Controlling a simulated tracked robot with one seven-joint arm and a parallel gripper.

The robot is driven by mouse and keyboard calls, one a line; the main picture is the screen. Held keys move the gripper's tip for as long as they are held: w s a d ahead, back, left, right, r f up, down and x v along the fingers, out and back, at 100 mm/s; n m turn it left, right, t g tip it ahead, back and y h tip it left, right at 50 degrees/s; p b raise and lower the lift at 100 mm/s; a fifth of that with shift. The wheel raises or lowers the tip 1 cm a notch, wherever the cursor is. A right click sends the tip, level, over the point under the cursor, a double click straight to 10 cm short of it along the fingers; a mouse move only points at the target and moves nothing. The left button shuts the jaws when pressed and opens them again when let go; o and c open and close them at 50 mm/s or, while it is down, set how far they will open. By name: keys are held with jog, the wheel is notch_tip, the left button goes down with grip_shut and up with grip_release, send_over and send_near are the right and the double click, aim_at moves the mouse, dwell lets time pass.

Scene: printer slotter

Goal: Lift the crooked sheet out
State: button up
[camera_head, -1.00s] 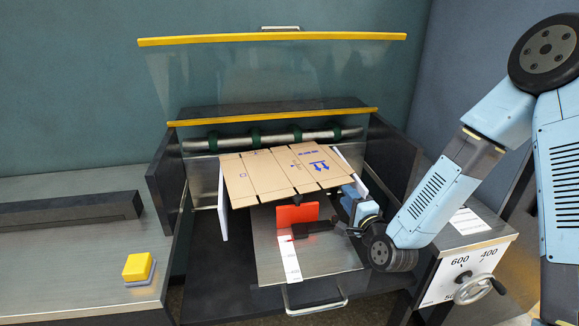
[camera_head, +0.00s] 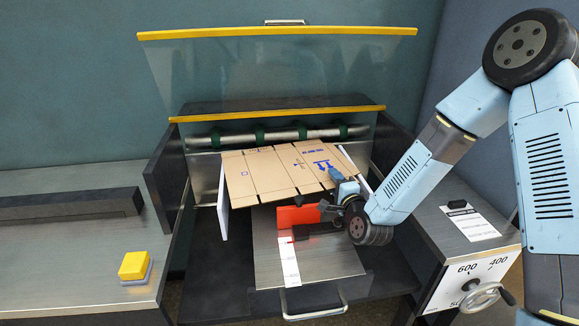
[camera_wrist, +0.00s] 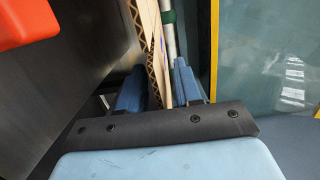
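The brown cardboard sheet (camera_head: 265,172), with blue printed marks, lies askew in the machine, between the white side guides. My gripper (camera_head: 341,182) is at the sheet's front right edge. In the wrist view, my gripper's blue fingers (camera_wrist: 158,86) stand apart, one on each side of the sheet's corrugated edge (camera_wrist: 154,72). The fingers look open around the edge; whether either one touches it is hard to tell. The head view hides part of the sheet's right corner behind the gripper.
A red-orange block (camera_head: 297,216) stands in front of the sheet above the metal feed plate (camera_head: 325,268). White guides (camera_head: 223,202) flank the sheet. The roller bar (camera_head: 275,137) and raised clear cover (camera_head: 270,75) are behind. A yellow button (camera_head: 134,265) sits at left.

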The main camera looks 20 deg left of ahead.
jog(key=shift+w+d, duration=0.15)
jog(key=shift+d, duration=0.1)
grip_shut()
dwell(0.3)
